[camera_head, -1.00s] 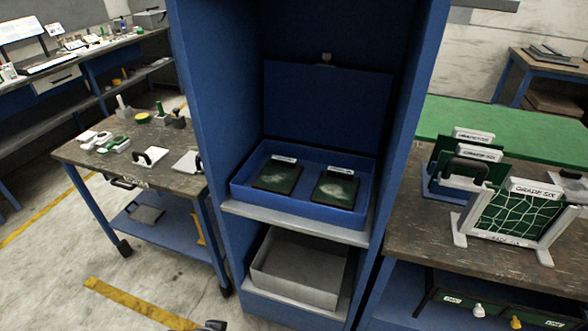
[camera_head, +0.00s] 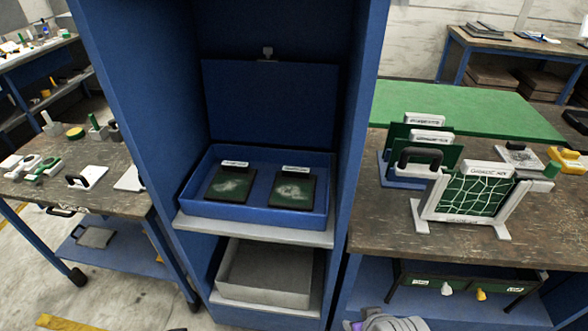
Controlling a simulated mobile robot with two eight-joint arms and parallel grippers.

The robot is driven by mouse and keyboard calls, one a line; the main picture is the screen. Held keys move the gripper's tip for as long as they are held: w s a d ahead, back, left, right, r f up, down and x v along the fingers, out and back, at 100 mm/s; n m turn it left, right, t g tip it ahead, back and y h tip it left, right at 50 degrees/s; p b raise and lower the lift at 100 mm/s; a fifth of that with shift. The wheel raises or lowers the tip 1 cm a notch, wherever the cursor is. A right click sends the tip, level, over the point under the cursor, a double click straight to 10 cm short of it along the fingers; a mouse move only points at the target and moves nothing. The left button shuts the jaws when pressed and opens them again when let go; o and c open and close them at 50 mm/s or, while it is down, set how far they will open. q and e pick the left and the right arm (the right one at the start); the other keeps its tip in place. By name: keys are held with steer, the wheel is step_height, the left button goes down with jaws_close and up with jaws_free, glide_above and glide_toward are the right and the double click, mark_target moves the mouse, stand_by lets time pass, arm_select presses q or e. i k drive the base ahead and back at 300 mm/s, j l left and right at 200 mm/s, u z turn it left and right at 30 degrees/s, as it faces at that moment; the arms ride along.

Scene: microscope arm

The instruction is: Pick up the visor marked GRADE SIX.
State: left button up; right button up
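The visor marked GRADE SIX (camera_head: 475,194) is a dark green panel with a pale net of lines and a white label bar on top. It stands upright in a white stand (camera_head: 419,215) on the right-hand bench. Its label is blurred now but read GRADE SIX a second ago. Behind it, two more dark green panels with white label bars (camera_head: 431,136) stand in a blue rack (camera_head: 385,172). Their lettering is too small to read surely. Neither gripper's fingers show. A grey rounded part at the bottom edge, right of centre, seems to be mine.
A blue cabinet between the benches holds a blue tray (camera_head: 188,205) with two dark plates and a grey bin (camera_head: 262,292) below. The right bench (camera_head: 390,250) has bare wood in front of the stand. A yellow object (camera_head: 567,160) lies to its right. The left bench holds small tools.

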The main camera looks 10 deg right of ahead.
mark_target(293, 189)
steer(key=i+j, duration=0.15)
steer(key=j, duration=0.15)
steer(key=i+j, duration=0.1)
steer(key=j, duration=0.2)
steer(key=i+j, duration=0.15)
steer(key=j, duration=0.2)
steer(key=i+j, duration=0.4)
